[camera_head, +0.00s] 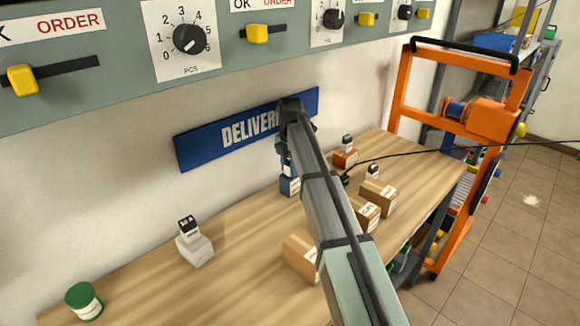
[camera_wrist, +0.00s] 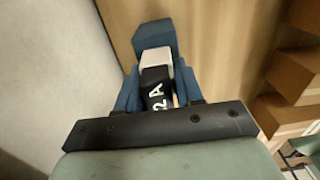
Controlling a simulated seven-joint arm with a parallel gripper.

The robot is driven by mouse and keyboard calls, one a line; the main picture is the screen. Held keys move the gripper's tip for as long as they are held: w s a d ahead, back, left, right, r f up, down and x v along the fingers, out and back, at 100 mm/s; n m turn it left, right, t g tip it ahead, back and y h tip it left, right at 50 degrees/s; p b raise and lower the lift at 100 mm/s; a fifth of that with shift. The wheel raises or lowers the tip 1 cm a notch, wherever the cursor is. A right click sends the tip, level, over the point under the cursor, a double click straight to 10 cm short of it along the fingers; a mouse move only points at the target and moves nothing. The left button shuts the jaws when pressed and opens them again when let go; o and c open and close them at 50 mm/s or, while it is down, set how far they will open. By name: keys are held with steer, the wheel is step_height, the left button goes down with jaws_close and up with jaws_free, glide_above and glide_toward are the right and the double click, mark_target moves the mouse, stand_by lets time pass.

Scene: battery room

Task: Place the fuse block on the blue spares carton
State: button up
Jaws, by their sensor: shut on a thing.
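The blue spares carton (camera_head: 289,186) stands on the wooden table near the wall, partly hidden behind my arm in the head view. Its blue end also shows beyond the fingers in the wrist view (camera_wrist: 153,33). My gripper (camera_wrist: 156,78) is shut on the fuse block (camera_wrist: 157,63), which has a white body and a black part marked "2 A". One blue finger lies on each side of it. The block is in line with the carton in the wrist view; I cannot tell whether they touch. In the head view my gripper (camera_head: 284,158) is just above the carton, mostly hidden.
A white carton (camera_head: 196,250) bears a similar black-and-white block (camera_head: 188,228). An orange carton (camera_head: 344,158) bears another. Several brown boxes (camera_head: 378,197) stand to the right. A green-lidded tin (camera_head: 84,301) is at the front left. Bare table lies between the white carton and boxes.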

steer(key=o, duration=1.1)
steer(key=shift+f, duration=0.15)
step_height(320, 180, up, 12)
steer(key=shift+r, duration=0.15)
steer(key=shift+o, duration=0.3)
